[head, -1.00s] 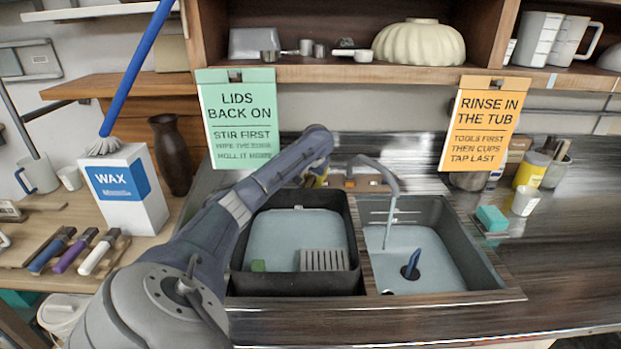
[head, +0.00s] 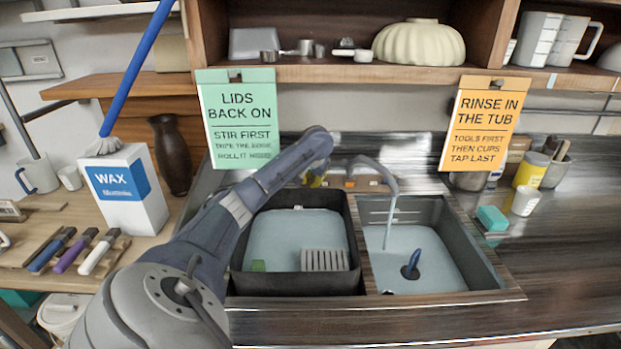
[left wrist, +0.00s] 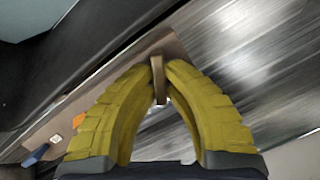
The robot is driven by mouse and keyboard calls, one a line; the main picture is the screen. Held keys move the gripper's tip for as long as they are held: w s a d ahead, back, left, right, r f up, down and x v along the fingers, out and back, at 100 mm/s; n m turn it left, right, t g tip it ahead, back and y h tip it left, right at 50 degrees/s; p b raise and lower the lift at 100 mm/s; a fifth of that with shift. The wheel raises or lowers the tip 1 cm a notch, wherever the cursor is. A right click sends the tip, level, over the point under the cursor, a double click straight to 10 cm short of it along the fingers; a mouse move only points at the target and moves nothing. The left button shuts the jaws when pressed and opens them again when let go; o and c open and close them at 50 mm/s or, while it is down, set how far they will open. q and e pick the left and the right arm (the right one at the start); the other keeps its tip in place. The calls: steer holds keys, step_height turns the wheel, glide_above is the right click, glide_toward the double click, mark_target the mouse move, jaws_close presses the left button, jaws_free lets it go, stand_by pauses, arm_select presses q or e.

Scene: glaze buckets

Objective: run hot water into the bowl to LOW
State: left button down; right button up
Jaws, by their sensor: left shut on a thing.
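The tap (head: 378,170) curves over the right sink bowl (head: 470,245), and a stream of water (head: 389,225) runs from its spout. Bluish water (head: 405,262) covers the bowl's floor. A dark blue upright piece (head: 411,266) stands in it. Pale marks (head: 378,213) show on the bowl's back wall, too small to read. My left gripper (head: 314,178) is behind the sink, left of the tap, largely hidden by my arm. In the left wrist view its yellow fingers (left wrist: 158,88) are shut on a small brownish tap lever (left wrist: 157,70). My right gripper is out of view.
A black tub (head: 350,240) with water, a white grate (head: 324,260) and a green block fills the left side. A teal sponge (head: 491,218) and white cup (head: 525,200) stand right of the bowl. Signs hang from the shelf (head: 350,74) above.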

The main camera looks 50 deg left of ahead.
arm_select(q)
steer(key=shift+d+f+m+y, duration=0.1)
steer(key=shift+m+y, duration=0.4)
steer(key=shift+m, duration=2.3)
steer(key=c, duration=1.5)
jaws_free()
steer(key=shift+o, duration=0.2)
